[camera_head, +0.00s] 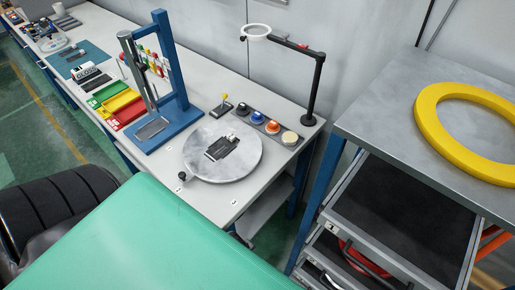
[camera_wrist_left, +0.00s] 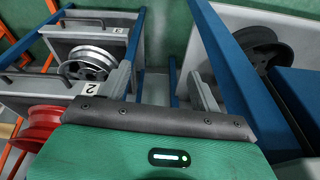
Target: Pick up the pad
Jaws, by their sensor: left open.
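No item is plainly marked as the pad. I cannot tell which of these is the pad.
A blue press stand (camera_head: 173,60), coloured trays (camera_head: 118,103) and a ring lamp (camera_head: 256,32) stand on the bench. A yellow ring (camera_head: 470,155) lies on the drawer cabinet at right. In the left wrist view, a silver wheel (camera_wrist_left: 90,62) and red wheel (camera_wrist_left: 38,127) sit in drawers.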

